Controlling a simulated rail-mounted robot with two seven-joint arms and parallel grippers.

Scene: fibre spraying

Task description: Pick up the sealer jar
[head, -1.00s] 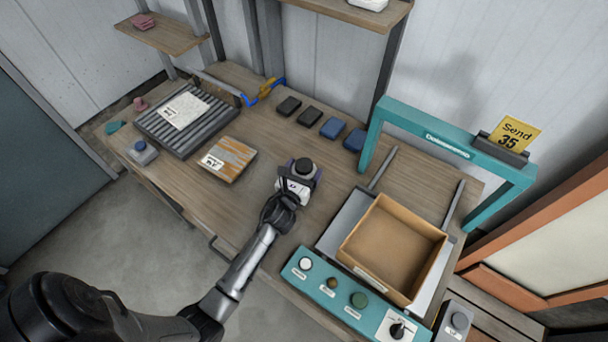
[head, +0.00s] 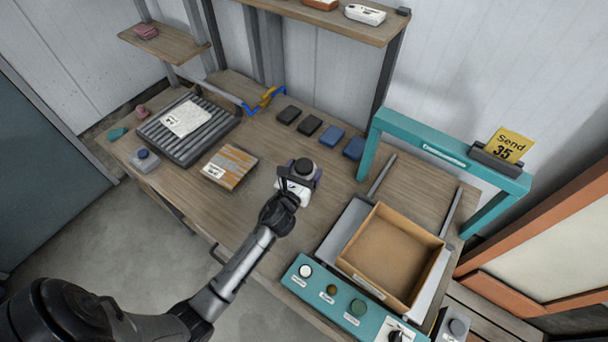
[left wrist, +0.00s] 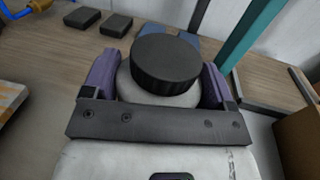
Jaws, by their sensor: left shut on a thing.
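The sealer jar (left wrist: 166,64) has a black round lid and a pale body, and it stands upright in the left wrist view. In the head view its dark lid (head: 304,166) shows between the fingers. My left gripper (head: 301,178) is shut on the jar, with one purple-grey finger on each side of it in the left wrist view. The jar's lower part is hidden behind the gripper's crossbar. I cannot tell whether its base touches the table. My right gripper is not in view.
An open cardboard box (head: 391,250) sits right of the jar, behind a teal control panel (head: 335,300). A teal frame (head: 440,150) rises behind it. Dark and blue blocks (head: 309,125) lie behind the jar.

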